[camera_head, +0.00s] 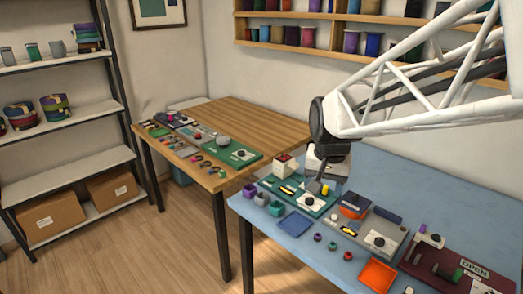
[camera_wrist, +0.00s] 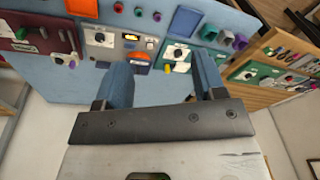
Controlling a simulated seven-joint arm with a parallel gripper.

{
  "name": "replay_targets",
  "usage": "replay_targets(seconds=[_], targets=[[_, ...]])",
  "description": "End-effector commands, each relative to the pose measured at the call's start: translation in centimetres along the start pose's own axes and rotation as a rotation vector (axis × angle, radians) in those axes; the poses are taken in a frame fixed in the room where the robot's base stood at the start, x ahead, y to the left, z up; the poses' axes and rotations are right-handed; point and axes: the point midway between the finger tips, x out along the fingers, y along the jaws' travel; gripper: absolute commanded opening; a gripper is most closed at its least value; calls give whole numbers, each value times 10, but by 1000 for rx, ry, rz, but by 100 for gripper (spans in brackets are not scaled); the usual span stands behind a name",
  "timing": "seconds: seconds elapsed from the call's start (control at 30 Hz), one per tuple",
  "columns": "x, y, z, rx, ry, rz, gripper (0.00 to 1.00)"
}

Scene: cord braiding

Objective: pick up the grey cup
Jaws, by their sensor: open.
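A wooden table (camera_head: 260,125) with boards stands behind to the left. The blue table's back part is clear.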

Motion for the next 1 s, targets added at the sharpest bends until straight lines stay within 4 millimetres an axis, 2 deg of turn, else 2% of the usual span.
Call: replay_targets(seconds=[0.2,0.57,1.0], targets=[[23,-29,-45,68,-24,6,64],[72,-79,-112,182,-56,19,64],[153,-142,-180,321,-93,44,64]])
